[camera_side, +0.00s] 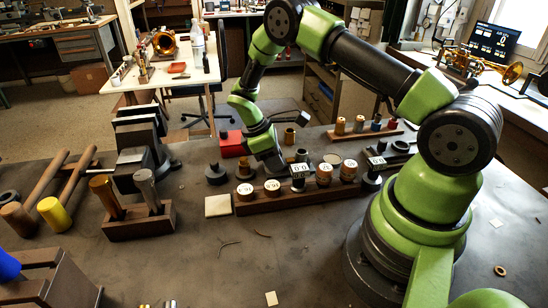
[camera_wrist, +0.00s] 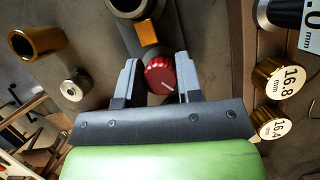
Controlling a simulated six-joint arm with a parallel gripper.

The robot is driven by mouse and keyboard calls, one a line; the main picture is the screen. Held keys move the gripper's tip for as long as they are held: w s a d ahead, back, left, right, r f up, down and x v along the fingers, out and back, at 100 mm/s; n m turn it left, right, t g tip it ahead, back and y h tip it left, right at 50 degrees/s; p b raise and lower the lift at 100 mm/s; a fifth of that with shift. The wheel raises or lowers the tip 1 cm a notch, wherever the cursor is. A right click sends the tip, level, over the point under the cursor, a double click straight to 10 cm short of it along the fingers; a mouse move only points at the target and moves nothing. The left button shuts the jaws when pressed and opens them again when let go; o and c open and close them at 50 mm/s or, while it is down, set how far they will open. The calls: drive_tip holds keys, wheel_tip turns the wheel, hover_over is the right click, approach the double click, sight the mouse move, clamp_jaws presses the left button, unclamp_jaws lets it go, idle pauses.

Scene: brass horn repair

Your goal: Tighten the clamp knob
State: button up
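The clamp knob (camera_wrist: 160,75) is red and ribbed, with a pale line on its face. In the wrist view it sits between the two grey fingers of my gripper (camera_wrist: 157,64). The fingers stand open on either side of it, with a small gap on the left; the right finger is very close to it, and I cannot tell if it touches. A brass block (camera_wrist: 147,33) and a grey metal ring part (camera_wrist: 136,8) lie just beyond the knob. In the side view my gripper (camera_side: 270,161) is low behind the plug rack, and the knob is hidden there.
A wooden rack (camera_side: 290,199) with several numbered brass plugs stands close in front of my gripper. A red block (camera_side: 232,144) is behind to the left. A brass sleeve (camera_wrist: 37,42) and a steel collar (camera_wrist: 74,84) are on the left in the wrist view.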

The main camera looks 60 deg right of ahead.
drive_tip(key=o, duration=0.4)
drive_tip(key=shift+o, duration=0.2)
drive_tip(key=shift+r, duration=0.1)
drive_tip(key=v, duration=0.9)
drive_tip(key=shift+w+r, duration=0.15)
drive_tip(key=shift+r, duration=0.2)
drive_tip(key=shift+a, duration=0.1)
